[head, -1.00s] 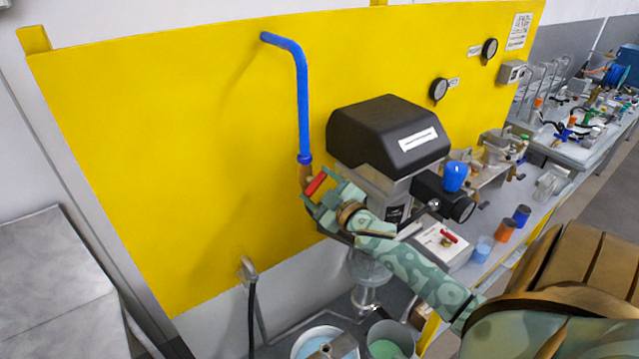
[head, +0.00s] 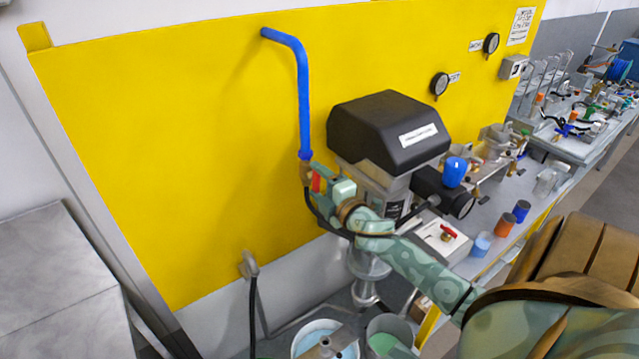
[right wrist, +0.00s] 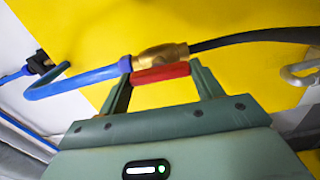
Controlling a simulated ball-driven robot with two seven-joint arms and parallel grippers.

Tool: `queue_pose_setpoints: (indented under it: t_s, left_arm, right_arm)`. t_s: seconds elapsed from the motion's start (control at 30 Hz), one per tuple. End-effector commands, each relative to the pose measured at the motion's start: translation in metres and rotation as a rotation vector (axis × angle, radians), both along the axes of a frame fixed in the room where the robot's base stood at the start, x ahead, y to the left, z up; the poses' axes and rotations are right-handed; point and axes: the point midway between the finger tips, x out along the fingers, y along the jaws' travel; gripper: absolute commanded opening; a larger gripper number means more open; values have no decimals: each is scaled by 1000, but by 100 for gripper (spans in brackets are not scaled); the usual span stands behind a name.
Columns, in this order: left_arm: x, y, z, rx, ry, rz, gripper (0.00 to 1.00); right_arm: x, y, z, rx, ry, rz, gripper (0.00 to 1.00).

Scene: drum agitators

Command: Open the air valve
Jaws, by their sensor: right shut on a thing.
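The air valve is a brass body (right wrist: 163,55) with a red lever handle (right wrist: 160,73), joined to the lower end of a blue pipe (head: 304,100) on the yellow wall panel. A black hose (right wrist: 250,38) leaves its other side. In the head view the red handle (head: 316,182) shows partly between the fingers and looks about upright. My right gripper (head: 317,181) is shut on the red handle. The right wrist view shows its two fingers (right wrist: 158,78) at either end of the handle, which lies alongside the brass body. My left gripper is not in view.
A black-topped drive unit (head: 388,130) stands just right of the valve. Beside it are a bench with a white box (head: 440,238) and orange and blue cups (head: 505,226). Buckets (head: 325,335) stand below. The yellow panel (head: 170,150) left of the pipe is clear.

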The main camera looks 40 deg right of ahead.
Motion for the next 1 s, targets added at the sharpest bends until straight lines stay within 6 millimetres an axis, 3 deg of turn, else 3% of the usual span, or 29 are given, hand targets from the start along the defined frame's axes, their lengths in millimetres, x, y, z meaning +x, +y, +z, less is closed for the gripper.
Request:
queue_pose_setpoints:
  t_s: [0.7,0.73,0.8,1.0]
  left_arm:
    - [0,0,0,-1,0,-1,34]
    - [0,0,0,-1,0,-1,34]
    - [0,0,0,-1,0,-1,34]
    - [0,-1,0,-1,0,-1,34]
  right_arm:
    - [0,0,-2,-72,11,0,43]
    - [0,0,-2,-72,11,0,74]
    - [0,0,-2,-71,11,0,87]
    - [0,0,-1,-69,10,0,87]
